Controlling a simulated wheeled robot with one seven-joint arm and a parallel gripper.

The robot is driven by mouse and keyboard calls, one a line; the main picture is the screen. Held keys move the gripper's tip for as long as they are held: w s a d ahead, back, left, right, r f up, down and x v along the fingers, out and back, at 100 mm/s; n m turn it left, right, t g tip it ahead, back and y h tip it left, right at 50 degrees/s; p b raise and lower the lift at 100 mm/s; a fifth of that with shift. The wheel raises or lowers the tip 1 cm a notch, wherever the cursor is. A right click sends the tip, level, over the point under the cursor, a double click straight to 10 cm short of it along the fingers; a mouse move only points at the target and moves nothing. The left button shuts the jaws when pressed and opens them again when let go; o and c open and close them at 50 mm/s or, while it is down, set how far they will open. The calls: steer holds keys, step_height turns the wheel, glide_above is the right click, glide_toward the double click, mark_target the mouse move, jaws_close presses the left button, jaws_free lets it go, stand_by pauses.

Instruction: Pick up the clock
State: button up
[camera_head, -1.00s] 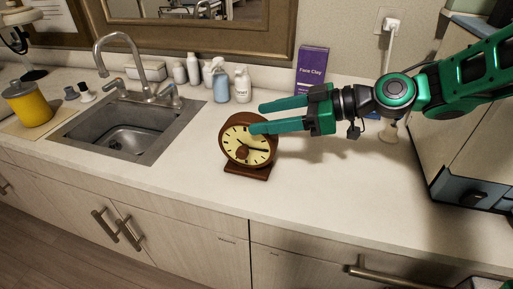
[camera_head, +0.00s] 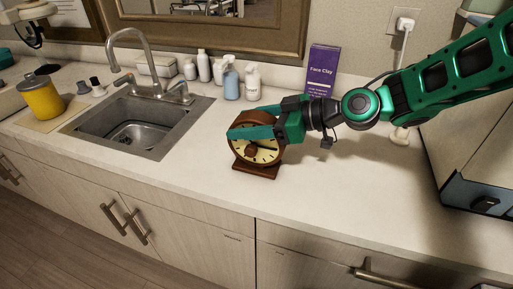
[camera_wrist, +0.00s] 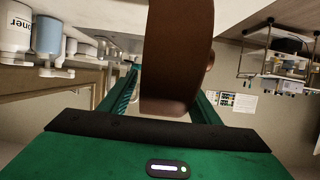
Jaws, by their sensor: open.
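The clock (camera_head: 262,155) is a round brown wooden desk clock with a cream dial and dark hands, upright on a brown base on the white counter. My green gripper (camera_head: 250,130) is open at the upper part of the clock, coming from the right. One finger crosses in front of the dial; the other is mostly hidden behind the clock. In the wrist view the clock's brown side (camera_wrist: 177,55) stands between the two open fingers (camera_wrist: 165,95), close to the palm. I cannot tell whether either finger touches it.
Left of the clock is a sink (camera_head: 135,130) with a faucet (camera_head: 140,65). Several bottles (camera_head: 231,80) and a purple Face Clay box (camera_head: 321,70) stand along the wall. A yellow canister (camera_head: 41,97) is at far left, a metal-fronted cabinet (camera_head: 465,150) at right. The counter front is clear.

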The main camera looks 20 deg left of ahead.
steer(key=shift+a+f, duration=0.2)
steer(key=shift+a, duration=0.35)
jaws_close()
steer(key=shift+r, duration=0.1)
